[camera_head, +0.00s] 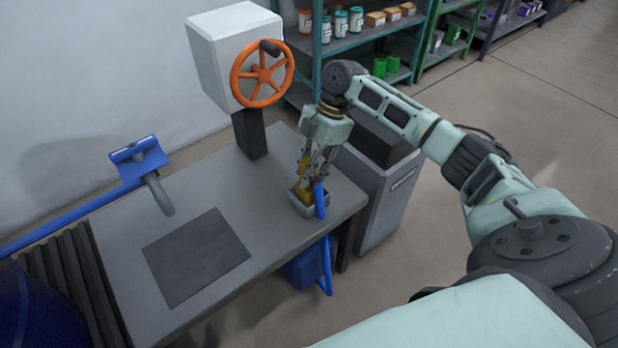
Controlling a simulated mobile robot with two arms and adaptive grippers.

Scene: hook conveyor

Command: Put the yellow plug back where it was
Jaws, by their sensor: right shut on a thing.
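My right gripper (313,180) points down at the right end of the grey table (205,205). It is shut on the yellow plug (303,188), which is partly hidden by the fingers. The plug is at a small grey open box (309,212) near the table's right edge. Whether it touches the box floor cannot be told. A blue upright piece (320,200) stands at the box, right beside the gripper. My left gripper is not in view.
A dark square mat (196,257) lies on the tabletop. A grey bin (385,200) stands right of the table.

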